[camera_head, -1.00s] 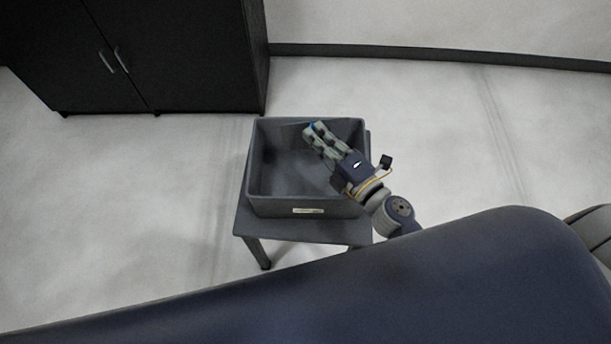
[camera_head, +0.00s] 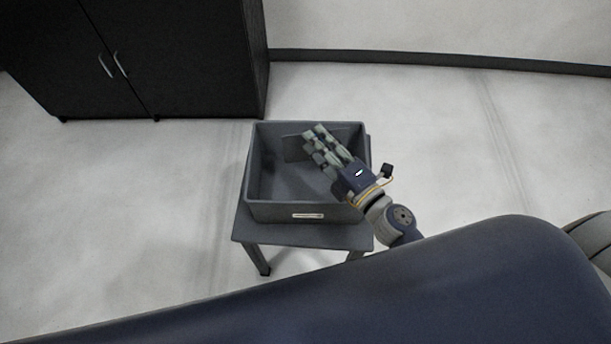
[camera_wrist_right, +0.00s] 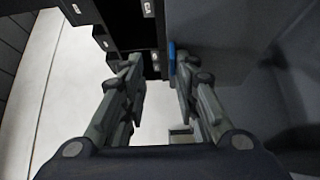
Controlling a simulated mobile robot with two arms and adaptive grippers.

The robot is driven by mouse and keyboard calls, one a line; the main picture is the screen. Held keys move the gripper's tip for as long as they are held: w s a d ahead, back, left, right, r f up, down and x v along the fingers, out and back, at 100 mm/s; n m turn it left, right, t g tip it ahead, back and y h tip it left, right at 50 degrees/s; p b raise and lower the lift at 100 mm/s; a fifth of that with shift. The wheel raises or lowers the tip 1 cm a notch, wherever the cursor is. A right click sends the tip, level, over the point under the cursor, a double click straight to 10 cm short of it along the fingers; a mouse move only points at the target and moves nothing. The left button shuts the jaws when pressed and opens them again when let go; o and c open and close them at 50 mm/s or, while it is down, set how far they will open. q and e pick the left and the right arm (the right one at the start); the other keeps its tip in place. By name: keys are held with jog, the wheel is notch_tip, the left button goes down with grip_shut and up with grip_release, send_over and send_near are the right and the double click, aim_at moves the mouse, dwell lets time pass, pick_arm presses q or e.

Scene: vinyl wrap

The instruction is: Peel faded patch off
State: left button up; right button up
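My right gripper (camera_head: 318,141) is over the grey bin (camera_head: 262,212), with its fingers pointing to the bin's back wall. The right wrist view shows its fingertips (camera_wrist_right: 156,62) apart. A flat dark grey piece (camera_head: 294,149) stands or leans inside the bin behind the fingers; I cannot tell for sure that it is the faded patch. In the right wrist view a grey sheet-like surface (camera_wrist_right: 215,40) lies beyond the right finger, with a small blue spot (camera_wrist_right: 172,57) by that fingertip. My left gripper is not in view.
The bin stands on a small grey table (camera_head: 300,236). A large dark blue curved panel (camera_head: 400,295) fills the foreground, close to my right arm. A black cabinet (camera_head: 180,60) stands at the back left. The pale floor (camera_head: 450,130) around the table is clear.

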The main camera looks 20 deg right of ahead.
jog(key=v, duration=1.1)
jog(key=shift+s, duration=0.3)
jog(key=shift+d+f, duration=0.1)
